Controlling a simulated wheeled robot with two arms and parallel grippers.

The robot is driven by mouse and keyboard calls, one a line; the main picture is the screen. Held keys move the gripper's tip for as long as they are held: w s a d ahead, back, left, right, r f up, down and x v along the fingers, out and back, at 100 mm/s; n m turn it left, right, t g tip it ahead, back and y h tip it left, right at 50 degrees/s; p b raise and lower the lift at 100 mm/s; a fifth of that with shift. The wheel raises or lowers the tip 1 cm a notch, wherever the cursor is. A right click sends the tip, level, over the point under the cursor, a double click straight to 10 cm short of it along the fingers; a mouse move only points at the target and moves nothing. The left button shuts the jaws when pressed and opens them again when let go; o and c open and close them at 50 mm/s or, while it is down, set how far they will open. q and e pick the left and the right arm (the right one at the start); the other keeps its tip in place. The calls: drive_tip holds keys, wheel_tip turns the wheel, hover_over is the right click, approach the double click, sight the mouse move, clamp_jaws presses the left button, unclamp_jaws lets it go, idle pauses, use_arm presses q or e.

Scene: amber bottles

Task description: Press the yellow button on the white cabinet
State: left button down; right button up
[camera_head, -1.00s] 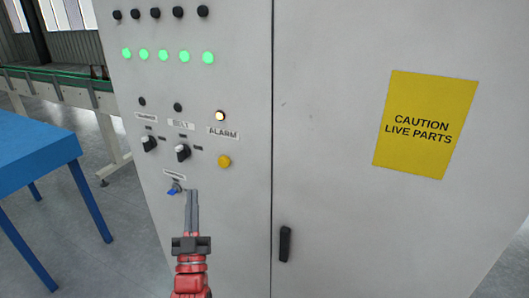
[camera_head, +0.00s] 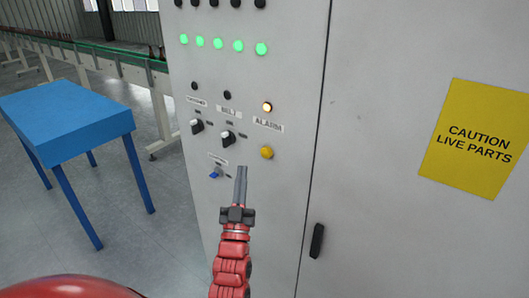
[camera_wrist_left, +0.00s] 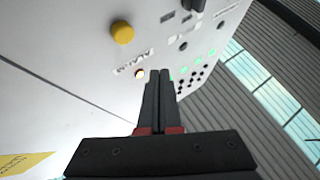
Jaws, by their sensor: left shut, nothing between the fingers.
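The yellow button (camera_head: 266,152) is on the front of the white cabinet (camera_head: 290,190), below the ALARM label (camera_head: 268,124) and its lit lamp (camera_head: 267,106). My left gripper (camera_head: 242,168) is shut and empty, its tips below and left of the button in the head view. In the left wrist view the yellow button (camera_wrist_left: 122,32) is at upper left, and the shut fingers (camera_wrist_left: 160,72) point near the ALARM label, apart from the button in the picture. I cannot tell how far the tips are from the panel. My right gripper is not in view.
Two black knobs (camera_head: 228,138) and a blue key switch (camera_head: 214,174) are left of the button. A black door handle (camera_head: 317,240) is at lower right, and a yellow caution sign (camera_head: 474,140) at far right. A blue table (camera_head: 66,120) stands left, with a conveyor behind.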

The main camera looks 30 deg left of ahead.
sight(266, 152)
use_arm(q)
drive_tip(key=w, duration=0.6)
drive_tip(key=shift+d, duration=0.25)
drive_tip(key=shift+b, duration=0.3)
idle(1.4)
drive_tip(key=shift+w+r+b, duration=0.1)
drive_tip(key=shift+w+b, duration=0.3)
drive_tip(key=shift+w, duration=0.1)
